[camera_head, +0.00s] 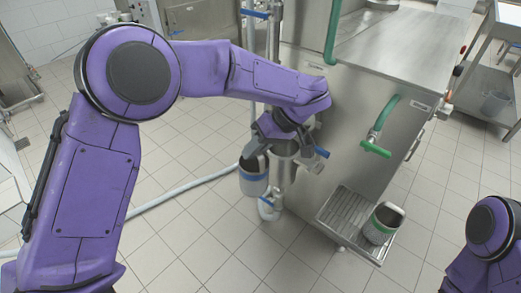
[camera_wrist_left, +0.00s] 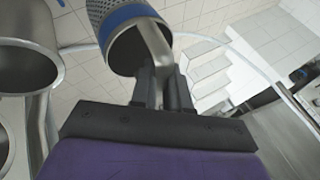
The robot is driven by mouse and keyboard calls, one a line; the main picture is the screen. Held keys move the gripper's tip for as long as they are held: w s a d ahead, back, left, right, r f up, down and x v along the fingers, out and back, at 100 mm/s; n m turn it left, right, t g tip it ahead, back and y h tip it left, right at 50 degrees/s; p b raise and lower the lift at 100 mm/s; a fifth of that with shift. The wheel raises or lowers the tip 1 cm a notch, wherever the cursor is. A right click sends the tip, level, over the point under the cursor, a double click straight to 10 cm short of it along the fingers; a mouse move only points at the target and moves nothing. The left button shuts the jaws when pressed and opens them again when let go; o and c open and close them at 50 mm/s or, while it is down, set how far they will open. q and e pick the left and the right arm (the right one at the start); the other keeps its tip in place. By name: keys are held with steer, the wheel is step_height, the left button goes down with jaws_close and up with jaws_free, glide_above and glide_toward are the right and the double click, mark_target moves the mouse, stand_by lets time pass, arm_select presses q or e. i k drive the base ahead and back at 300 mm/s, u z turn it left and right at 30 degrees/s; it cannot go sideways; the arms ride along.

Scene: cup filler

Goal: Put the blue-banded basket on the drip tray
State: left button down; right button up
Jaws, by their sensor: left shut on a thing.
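The blue-banded basket (camera_head: 253,183) is a small metal cup with a blue band. It hangs from my left gripper (camera_head: 262,140), left of the steel machine and above the floor. In the left wrist view the fingers (camera_wrist_left: 163,88) are shut on the handle of the basket (camera_wrist_left: 130,17), which also shows its perforated wall. The drip tray (camera_head: 343,212) is a slatted metal shelf at the machine's foot, to the right of and apart from the held basket. My right gripper is not in view.
A green-banded basket (camera_head: 383,223) stands on the right part of the drip tray; the tray's left part is bare. A green-handled spout (camera_head: 375,148) juts out above the tray. A pale hose (camera_head: 185,187) crosses the floor.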

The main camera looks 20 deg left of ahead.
mark_target(340, 212)
steer(key=u, duration=2.2)
steer(key=k, duration=1.65)
steer(key=z, duration=1.95)
steer(key=i, duration=0.5)
steer(key=z, duration=0.15)
